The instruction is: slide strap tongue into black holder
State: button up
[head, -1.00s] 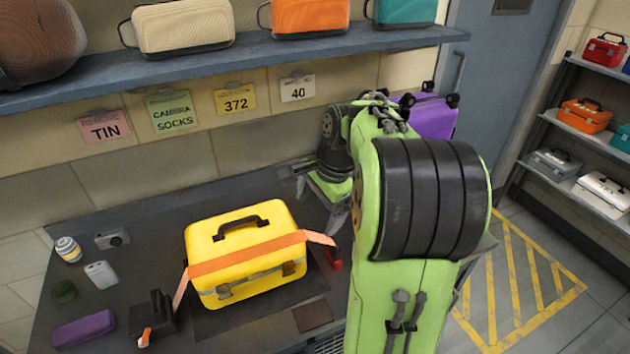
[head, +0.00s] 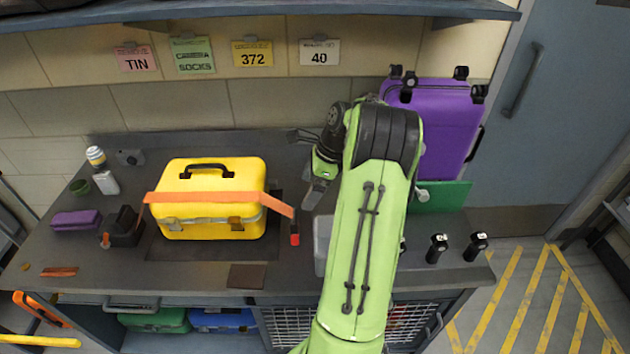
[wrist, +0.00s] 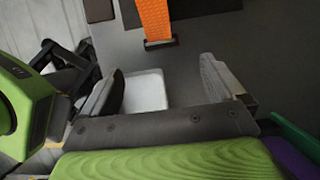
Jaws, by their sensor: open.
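The orange strap (head: 200,197) lies across the front of a yellow case (head: 213,222). Its right end sticks out past the case; in the wrist view the strap (wrist: 154,18) ends in a dark tongue with a metallic edge (wrist: 160,43). The black holder (head: 124,227) stands on the bench left of the case, with a bit of orange at its front left. My gripper (head: 314,192) is right of the case, near the strap's right end. In the wrist view its jaws (wrist: 172,88) are apart and empty, with the tongue ahead of them.
A small red and black piece (head: 294,236) is below the strap's right end. A pale tray (wrist: 147,91) lies beneath my gripper. A purple suitcase (head: 437,120) stands at right. A purple pouch (head: 76,219) and small items are at far left. A brown patch (head: 247,276) lies in front.

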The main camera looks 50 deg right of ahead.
aim_at(294, 216)
jog(key=b+x, duration=0.3)
jog(key=x, duration=0.9)
jog(key=shift+f, duration=0.4)
jog(key=shift+c, duration=0.2)
jog(key=c, duration=1)
jog(key=shift+r+p, duration=2.55)
jog(key=shift+r, duration=0.1)
jog(key=shift+c, duration=0.2)
notch_tip(294, 216, up, 4)
jog(key=p, duration=0.4)
jog(key=shift+r+p, duration=0.15)
jog(key=shift+p, duration=0.15)
